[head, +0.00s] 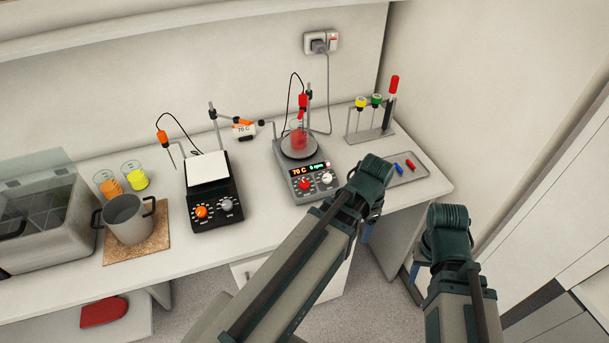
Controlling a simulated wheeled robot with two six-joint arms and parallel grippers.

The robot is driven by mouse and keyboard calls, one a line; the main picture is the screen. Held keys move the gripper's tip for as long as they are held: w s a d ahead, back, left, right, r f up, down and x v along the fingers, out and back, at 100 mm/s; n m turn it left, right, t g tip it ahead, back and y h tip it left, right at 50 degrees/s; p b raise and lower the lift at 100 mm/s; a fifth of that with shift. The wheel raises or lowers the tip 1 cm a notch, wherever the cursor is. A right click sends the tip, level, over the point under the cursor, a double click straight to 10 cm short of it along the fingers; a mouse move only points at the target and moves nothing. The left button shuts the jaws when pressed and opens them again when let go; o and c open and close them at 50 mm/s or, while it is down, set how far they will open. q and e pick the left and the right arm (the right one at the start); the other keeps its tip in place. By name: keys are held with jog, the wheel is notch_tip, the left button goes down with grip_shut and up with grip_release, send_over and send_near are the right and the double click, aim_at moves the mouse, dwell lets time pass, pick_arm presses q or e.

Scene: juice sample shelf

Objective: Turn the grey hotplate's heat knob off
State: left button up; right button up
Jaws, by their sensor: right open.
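The grey hotplate (288,168) stands on the bench near the middle of the head view. Its lit display (308,169) seems to read 70 C and 0 rpm. A red knob (304,184) and a white knob (327,178) sit on its front panel. A beaker of red liquid (298,137) stands on its plate. My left gripper (367,232) is mostly hidden under its wrist, right of the hotplate and apart from the knobs. My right gripper (414,271) is open, farther right and beyond the bench's front edge, largely hidden by its arm.
A steel pot (128,221) sits on a cork mat (158,248). A grey tray (412,172) with red and blue items lies right, near a rack (367,134). A cable runs behind the grey hotplate.

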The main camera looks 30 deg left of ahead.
pick_arm(q)
jog(key=w+a+r+m+t+p, duration=0.1)
jog(key=w+a+r+m+p, duration=0.15)
jog(key=a, duration=0.35)
jog(key=w+a+r+m+p, duration=0.2)
jog(key=w+a+r, duration=0.1)
jog(key=a, duration=0.3)
notch_tip(320, 180, up, 3)
jog(key=m+t+p, duration=0.1)
jog(key=m+p, duration=0.1)
jog(key=m, duration=0.2)
send_over(305, 183)
jog(key=s, duration=0.4)
jog(key=shift+w+d, duration=0.1)
jog(key=shift+w, duration=0.1)
pick_arm(e)
notch_tip(305, 183, up, 8)
pick_arm(q)
jog(key=b+x, duration=0.6)
jog(key=x, duration=0.1)
jog(key=b+x, duration=0.6)
jog(key=b, duration=0.1)
jog(key=shift+w+d+f, duration=0.15)
jog(key=shift+w+f, duration=0.1)
jog(key=shift+f, duration=0.1)
pick_arm(e)
notch_tip(305, 183, down, 13)
jog(key=shift+f, duration=0.2)
pick_arm(q)
grip_shut()
